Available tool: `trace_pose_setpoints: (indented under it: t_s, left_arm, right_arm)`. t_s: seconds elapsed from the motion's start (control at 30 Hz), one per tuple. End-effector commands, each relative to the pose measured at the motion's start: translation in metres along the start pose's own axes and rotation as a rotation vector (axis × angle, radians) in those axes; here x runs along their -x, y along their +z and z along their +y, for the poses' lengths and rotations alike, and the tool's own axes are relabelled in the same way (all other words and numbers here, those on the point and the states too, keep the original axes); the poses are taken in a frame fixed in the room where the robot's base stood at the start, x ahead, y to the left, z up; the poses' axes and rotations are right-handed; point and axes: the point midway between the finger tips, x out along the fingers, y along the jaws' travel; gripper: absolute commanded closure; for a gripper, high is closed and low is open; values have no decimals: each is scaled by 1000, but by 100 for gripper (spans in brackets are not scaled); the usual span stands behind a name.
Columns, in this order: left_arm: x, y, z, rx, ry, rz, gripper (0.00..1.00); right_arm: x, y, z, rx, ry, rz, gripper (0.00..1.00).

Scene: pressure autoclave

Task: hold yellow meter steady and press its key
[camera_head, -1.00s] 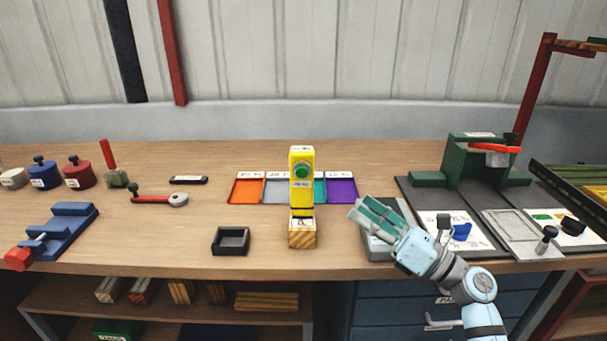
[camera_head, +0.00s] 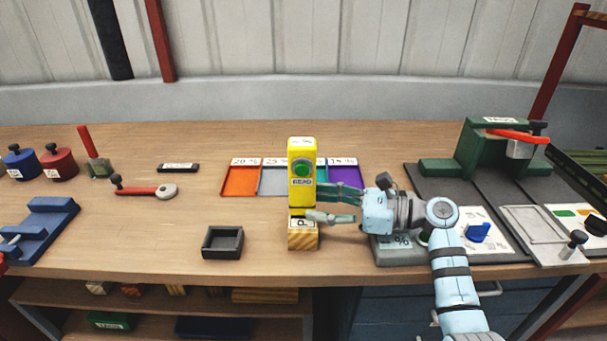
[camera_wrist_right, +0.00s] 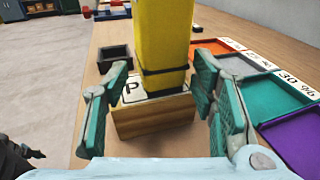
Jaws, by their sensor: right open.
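The yellow meter (camera_head: 302,165) stands upright on a wooden block (camera_head: 303,236) near the middle of the bench. Its round green key (camera_head: 302,169) faces the head camera, above a label reading "READ". My right gripper (camera_head: 318,205) reaches in from the right at the meter's lower part. In the right wrist view the meter (camera_wrist_right: 162,35) stands ahead, between the open, green-padded fingers (camera_wrist_right: 162,105), with gaps to both sides. The block (camera_wrist_right: 155,115) below carries a "P" label. The key is hidden in the wrist view.
Orange, grey, teal and purple trays (camera_head: 241,181) lie behind the meter. A small black open box (camera_head: 222,242) sits to its left on the bench. A grey device (camera_head: 398,250) lies under my right wrist. A green press (camera_head: 500,150) stands at the right.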

Motion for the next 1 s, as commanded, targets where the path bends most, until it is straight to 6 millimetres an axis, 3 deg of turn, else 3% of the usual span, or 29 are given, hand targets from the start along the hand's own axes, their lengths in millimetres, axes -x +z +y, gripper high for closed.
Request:
trace_pose_setpoints:
  t_s: [0.03,0.2,0.5,0.57,0.7,0.8,1.0]
  left_arm:
    - [-10,1,1,0,0,1,37]
    - [-19,0,1,0,0,3,37]
    - [-19,-2,1,0,0,6,37]
    - [-19,-2,1,0,0,6,37]
    - [-19,-2,1,0,0,6,37]
    - [-19,-2,1,0,0,7,37]
    - [-19,-2,1,0,0,7,68]
  right_arm:
    - [-9,-4,0,3,1,-3,48]
    - [-30,-4,0,1,-1,-2,48]
    - [-34,-1,0,1,-1,-1,48]
    - [-34,-1,0,1,-2,-1,54]
    - [-34,-1,0,1,-2,-1,77]
    - [-34,-1,0,1,-1,-1,78]
    - [-34,-1,0,1,-1,-1,78]
